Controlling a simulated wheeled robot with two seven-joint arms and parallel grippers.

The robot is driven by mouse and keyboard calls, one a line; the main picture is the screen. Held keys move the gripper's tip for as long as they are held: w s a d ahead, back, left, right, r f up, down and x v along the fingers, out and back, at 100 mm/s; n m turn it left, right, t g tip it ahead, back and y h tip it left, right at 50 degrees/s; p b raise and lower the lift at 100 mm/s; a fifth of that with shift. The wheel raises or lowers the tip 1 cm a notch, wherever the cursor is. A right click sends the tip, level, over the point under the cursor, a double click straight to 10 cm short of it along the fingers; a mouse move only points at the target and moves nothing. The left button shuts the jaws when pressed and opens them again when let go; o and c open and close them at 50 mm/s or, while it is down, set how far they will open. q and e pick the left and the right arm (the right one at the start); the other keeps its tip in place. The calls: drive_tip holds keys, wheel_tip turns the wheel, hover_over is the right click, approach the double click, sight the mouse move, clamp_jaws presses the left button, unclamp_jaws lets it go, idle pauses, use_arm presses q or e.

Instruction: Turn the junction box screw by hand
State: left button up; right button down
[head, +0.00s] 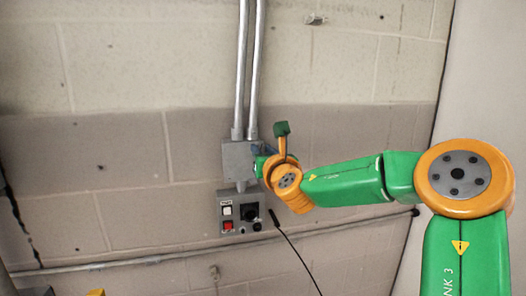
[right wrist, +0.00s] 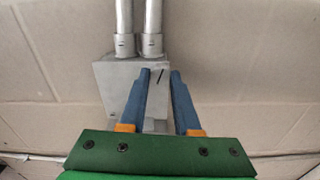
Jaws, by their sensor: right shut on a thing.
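The grey metal junction box (head: 237,160) is on the block wall under two vertical conduits. It also shows in the right wrist view (right wrist: 115,82), partly hidden by my fingers. My right gripper (head: 257,150) reaches in from the right to the box's right part. In the right wrist view, the blue fingers of my right gripper (right wrist: 160,74) stand on either side of a small dark mark on the box face, where the screw (right wrist: 160,76) seems to be. The gripper is shut on the screw, which is too small to show clearly. My left gripper is not in view.
A control panel (head: 241,213) with a white button, a red button and a black knob is below the box. Two conduits (head: 249,70) rise above it. A horizontal pipe (head: 140,259) crosses the wall low down.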

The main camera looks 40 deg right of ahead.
drive_tip(key=shift+r, duration=0.2)
drive_tip(key=c, duration=0.8)
unclamp_jaws()
drive_tip(key=shift+o, duration=0.9)
drive_tip(key=shift+w+f, duration=0.1)
drive_tip(key=shift+f, duration=0.1)
drive_tip(key=shift+s+a+b, duration=0.1)
drive_tip(key=shift+s+b, duration=0.2)
drive_tip(key=b+v, duration=0.2)
drive_tip(key=v, duration=0.4)
drive_tip(key=shift+s, duration=0.3)
drive_tip(key=shift+w+a, duration=0.1)
